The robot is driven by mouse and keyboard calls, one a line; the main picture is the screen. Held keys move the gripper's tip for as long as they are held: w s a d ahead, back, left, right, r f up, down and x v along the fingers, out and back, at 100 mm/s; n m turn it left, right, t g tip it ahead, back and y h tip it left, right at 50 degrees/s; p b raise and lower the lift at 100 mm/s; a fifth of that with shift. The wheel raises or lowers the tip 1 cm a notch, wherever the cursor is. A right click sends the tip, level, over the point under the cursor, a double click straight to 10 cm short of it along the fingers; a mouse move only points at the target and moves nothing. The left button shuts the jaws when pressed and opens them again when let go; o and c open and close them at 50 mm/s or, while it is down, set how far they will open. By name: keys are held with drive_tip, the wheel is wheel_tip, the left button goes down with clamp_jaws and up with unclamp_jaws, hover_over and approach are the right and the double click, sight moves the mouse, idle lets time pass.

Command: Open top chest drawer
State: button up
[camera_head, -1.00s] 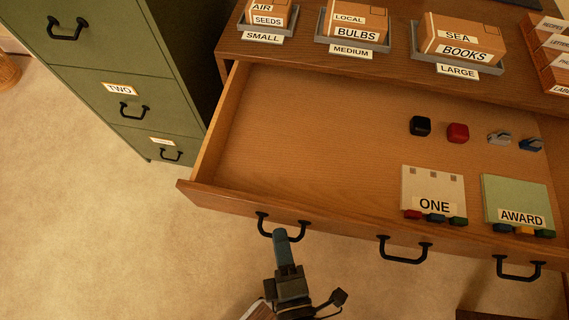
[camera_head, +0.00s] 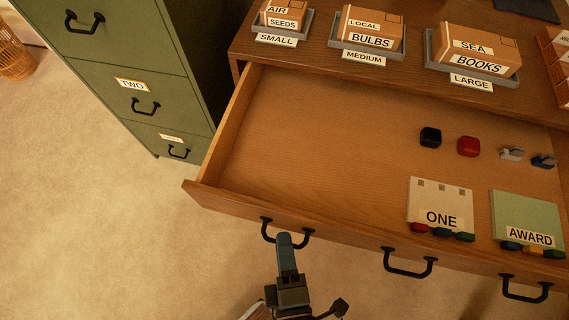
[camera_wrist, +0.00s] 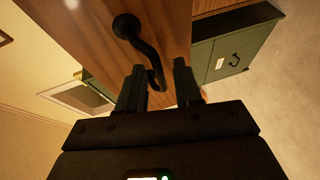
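The wide wooden drawer (camera_head: 310,225) at the top of the wooden chest (camera_head: 310,62) is pulled far out, its inside visible. Its front carries three black handles. My gripper (camera_head: 286,240) is at the left handle (camera_head: 268,232). In the wrist view, my two fingers (camera_wrist: 160,82) stand apart, with the bar of a black handle (camera_wrist: 148,50) between them. The bar lies close to the left finger, with a gap towards the right one; contact is unclear.
A green cabinet (camera_head: 135,65) stands left of the chest. Labelled boxes in trays sit on top. The drawer holds a ONE pad (camera_head: 440,198), an AWARD pad (camera_head: 525,212) and several small items (camera_head: 468,146). Floor at lower left is clear.

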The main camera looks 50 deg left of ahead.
drive_tip(key=v, duration=0.7)
drive_tip(key=shift+s+d+b, duration=0.2)
drive_tip(key=shift+d+b, duration=0.1)
